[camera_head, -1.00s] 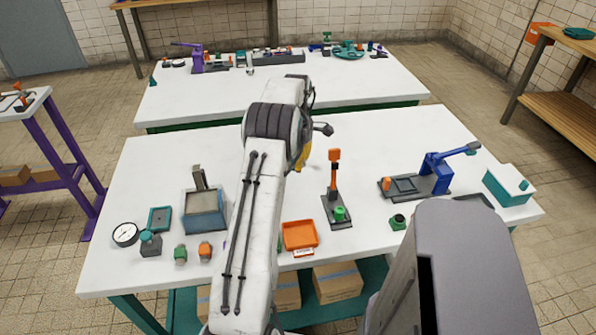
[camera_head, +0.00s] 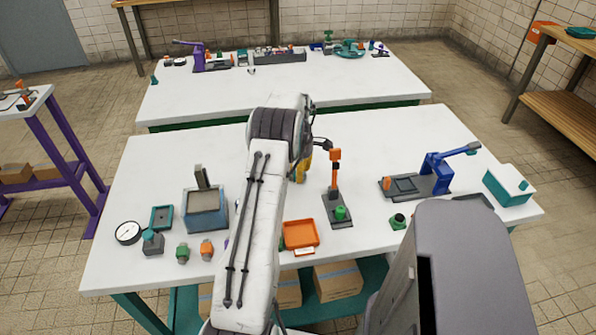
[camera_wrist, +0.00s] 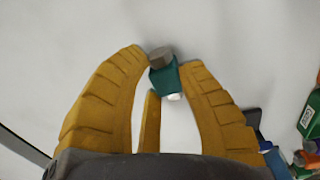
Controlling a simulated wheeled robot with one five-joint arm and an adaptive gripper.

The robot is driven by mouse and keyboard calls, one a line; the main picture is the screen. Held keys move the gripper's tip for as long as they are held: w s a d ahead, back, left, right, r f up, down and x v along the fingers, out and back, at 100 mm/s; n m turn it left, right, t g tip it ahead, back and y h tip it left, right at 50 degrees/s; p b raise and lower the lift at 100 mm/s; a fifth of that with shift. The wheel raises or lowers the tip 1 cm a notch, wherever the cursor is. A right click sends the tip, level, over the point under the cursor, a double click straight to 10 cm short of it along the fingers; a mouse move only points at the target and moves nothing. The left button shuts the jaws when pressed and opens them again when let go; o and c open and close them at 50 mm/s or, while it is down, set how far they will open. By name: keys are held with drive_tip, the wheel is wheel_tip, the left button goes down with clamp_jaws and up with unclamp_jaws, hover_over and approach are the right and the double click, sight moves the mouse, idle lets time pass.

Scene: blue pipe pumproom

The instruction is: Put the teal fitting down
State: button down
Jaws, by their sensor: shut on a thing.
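The teal fitting (camera_wrist: 164,76) is between the tips of my yellow gripper (camera_wrist: 167,66) in the wrist view. It has a teal body, a grey round end at the top and a small white end below. The fingers are shut on it. White tabletop lies behind it; I cannot tell whether the fitting touches the table. In the head view my gripper (camera_head: 303,166) shows only as a bit of yellow beside my arm, over the near white table (camera_head: 390,150), left of the orange-handled stand. The fitting is hidden there by my arm.
The stand (camera_head: 335,190) with a green knob is close to my gripper's right. An orange tray (camera_head: 301,233) lies nearer the front edge. A blue box (camera_head: 205,213) stands left and a blue lever press (camera_head: 432,175) right. The table's back middle is clear.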

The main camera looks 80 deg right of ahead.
drive_tip(key=c, duration=0.9)
unclamp_jaws()
drive_tip(key=shift+f, duration=0.1)
